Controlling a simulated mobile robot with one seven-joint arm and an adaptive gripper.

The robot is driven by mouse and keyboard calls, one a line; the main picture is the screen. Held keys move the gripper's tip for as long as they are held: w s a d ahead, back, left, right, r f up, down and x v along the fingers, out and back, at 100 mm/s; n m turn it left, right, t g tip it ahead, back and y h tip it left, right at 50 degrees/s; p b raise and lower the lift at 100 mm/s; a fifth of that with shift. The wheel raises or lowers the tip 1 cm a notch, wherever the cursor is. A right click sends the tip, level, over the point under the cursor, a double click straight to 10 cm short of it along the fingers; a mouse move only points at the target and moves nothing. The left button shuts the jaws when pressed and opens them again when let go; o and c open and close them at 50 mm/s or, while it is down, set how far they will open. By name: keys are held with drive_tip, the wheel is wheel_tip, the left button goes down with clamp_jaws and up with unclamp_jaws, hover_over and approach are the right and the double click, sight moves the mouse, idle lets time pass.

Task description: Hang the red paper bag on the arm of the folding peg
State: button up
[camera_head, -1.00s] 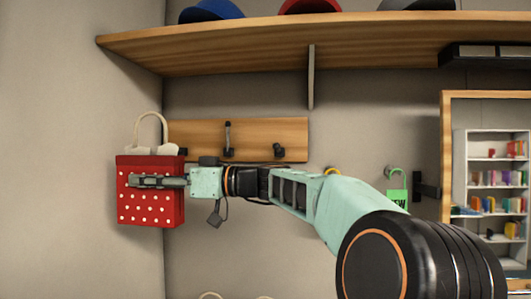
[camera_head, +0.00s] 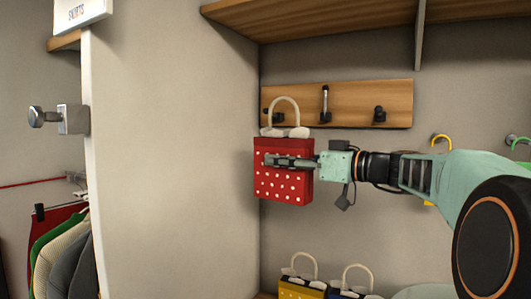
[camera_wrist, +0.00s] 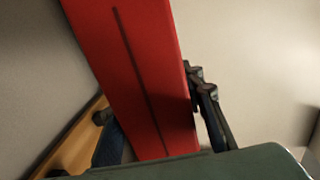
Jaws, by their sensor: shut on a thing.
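The red paper bag (camera_head: 283,185) with white dots and a pale looped handle (camera_head: 284,100) hangs upright in the head view. My gripper (camera_head: 285,161) is shut on it, with the fingers across its upper front. In the wrist view the bag's red side (camera_wrist: 135,70) fills the space between my fingers (camera_wrist: 160,125). Behind is a wooden peg board (camera_head: 350,92) with a tall dark middle peg (camera_head: 324,103) and a short right peg (camera_head: 379,114). The handle overlaps the board's left part in the picture; contact with a peg cannot be told. The left peg is partly hidden by the handle.
A pale side wall (camera_head: 175,150) stands close left of the bag. A wooden shelf (camera_head: 300,18) runs above the board. A yellow bag (camera_head: 300,290) and a blue bag sit below. A green hook (camera_head: 517,141) and a yellow hook (camera_head: 441,139) are on the right wall.

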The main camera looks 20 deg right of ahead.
drive_tip(key=s+d+m+t+h+b, duration=0.35)
drive_tip(key=s+d+h, duration=0.25)
drive_tip(key=s+d, duration=0.85)
drive_tip(key=w+d+f+p, duration=0.2)
drive_tip(key=w+d+p, duration=0.7)
drive_tip(key=w+d, duration=0.1)
drive_tip(key=shift+w+d+m, duration=0.15)
drive_tip(key=shift+w+m, duration=0.05)
drive_tip(key=shift+m, duration=0.25)
idle(0.9)
drive_tip(key=shift+f+g+b, duration=0.1)
drive_tip(key=shift+g+b, duration=0.15)
drive_tip(key=shift+b, duration=0.05)
idle(0.7)
drive_tip(key=o, duration=1.3)
drive_tip(key=shift+o, duration=0.2)
drive_tip(key=shift+d, duration=0.1)
